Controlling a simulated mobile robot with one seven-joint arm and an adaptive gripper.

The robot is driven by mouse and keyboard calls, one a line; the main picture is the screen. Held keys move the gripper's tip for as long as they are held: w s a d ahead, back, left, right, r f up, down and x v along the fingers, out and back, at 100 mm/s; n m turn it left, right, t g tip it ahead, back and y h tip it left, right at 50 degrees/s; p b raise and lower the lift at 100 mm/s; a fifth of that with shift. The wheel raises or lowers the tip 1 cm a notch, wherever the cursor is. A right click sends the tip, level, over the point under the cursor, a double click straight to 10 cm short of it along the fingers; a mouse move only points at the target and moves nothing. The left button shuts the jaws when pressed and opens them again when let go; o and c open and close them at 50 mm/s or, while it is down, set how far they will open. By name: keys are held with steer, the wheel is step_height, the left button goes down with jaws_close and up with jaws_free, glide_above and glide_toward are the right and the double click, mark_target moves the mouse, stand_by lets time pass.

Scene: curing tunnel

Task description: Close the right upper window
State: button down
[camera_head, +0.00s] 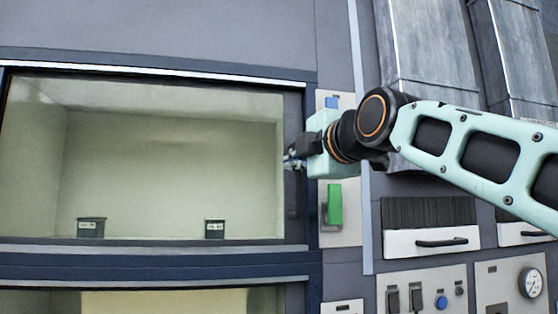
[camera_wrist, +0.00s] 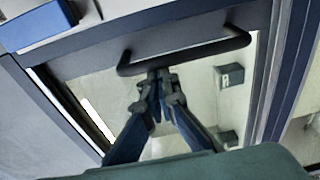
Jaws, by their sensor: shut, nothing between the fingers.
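The upper window (camera_head: 160,165) fills the left of the head view: a wide glass pane in a dark frame. Its right frame strip (camera_head: 294,215) looks about flush with the surround; any small gap cannot be told. A black bar handle (camera_wrist: 190,54) on this frame shows in the wrist view. My gripper (camera_head: 289,160) is at the window's right edge, reaching in from the right. In the wrist view my gripper's fingertips (camera_wrist: 160,77) are together and empty, right at the handle's lower side. Whether they touch it cannot be told.
Two small dark labelled boxes (camera_head: 91,227) (camera_head: 214,229) stand behind the glass. A green switch (camera_head: 334,204) and a blue button (camera_head: 331,102) are on the panel right of the window. A lower window (camera_head: 170,302) lies below. Metal ducts (camera_head: 432,45) and drawers (camera_head: 432,241) are to the right.

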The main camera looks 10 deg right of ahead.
steer(key=shift+d, duration=0.3)
steer(key=shift+d, duration=0.1)
stand_by(0.3)
